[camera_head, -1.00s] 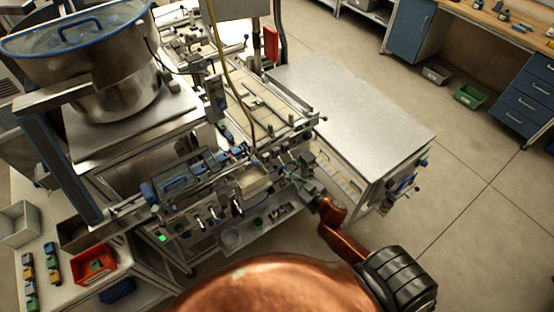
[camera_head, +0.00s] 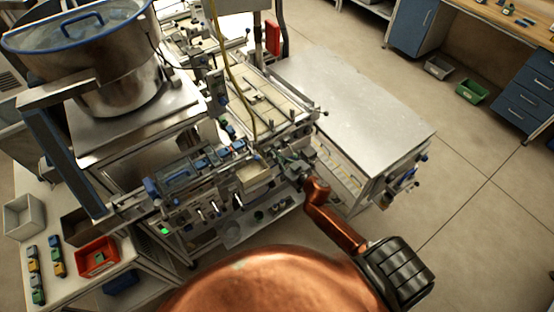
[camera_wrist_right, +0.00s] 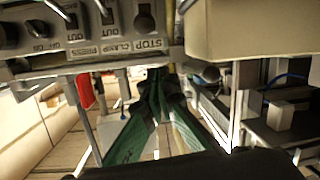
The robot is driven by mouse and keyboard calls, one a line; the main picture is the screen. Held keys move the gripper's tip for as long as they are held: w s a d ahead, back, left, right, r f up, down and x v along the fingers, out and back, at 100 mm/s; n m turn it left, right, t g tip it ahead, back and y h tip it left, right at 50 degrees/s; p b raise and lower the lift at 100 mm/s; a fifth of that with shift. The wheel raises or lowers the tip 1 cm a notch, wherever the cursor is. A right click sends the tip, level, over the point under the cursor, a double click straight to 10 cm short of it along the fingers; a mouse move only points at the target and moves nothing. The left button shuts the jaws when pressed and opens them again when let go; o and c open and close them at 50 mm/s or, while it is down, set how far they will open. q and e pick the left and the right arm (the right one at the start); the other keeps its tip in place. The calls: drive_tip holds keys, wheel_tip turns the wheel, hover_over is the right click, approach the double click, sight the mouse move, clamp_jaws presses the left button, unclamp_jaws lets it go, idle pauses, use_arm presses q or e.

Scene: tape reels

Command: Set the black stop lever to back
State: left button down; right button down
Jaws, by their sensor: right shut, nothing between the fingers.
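The control panel (camera_wrist_right: 125,42) with a STOP label shows at the top of the right wrist view. A dark round knob (camera_wrist_right: 144,19) sits by that label and looks like the black stop lever, seen nearly end-on; I cannot tell which way it is set. My right gripper (camera_wrist_right: 157,76) is shut and empty, its green-sided fingers reaching just below the STOP label, apart from the knob as far as I can see. In the head view my right gripper (camera_head: 287,158) is at the machine's front right corner, where the lever is too small to make out. My left gripper is not in view.
Metal-handled levers (camera_wrist_right: 104,10) stand beside the knob on the panel. A beige box (camera_wrist_right: 250,30) hangs close on the right of the wrist view. In the head view a grey side table (camera_head: 350,105) stands right of the machine, with open floor beyond.

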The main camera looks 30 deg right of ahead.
drive_tip(key=f, duration=0.2)
drive_tip(key=shift+w+d+f, duration=0.15)
drive_tip(key=shift+w+f, duration=0.25)
drive_tip(key=shift+s+d+f, duration=0.15)
drive_tip(key=shift+s+f, duration=0.2)
drive_tip(key=shift+f, duration=0.2)
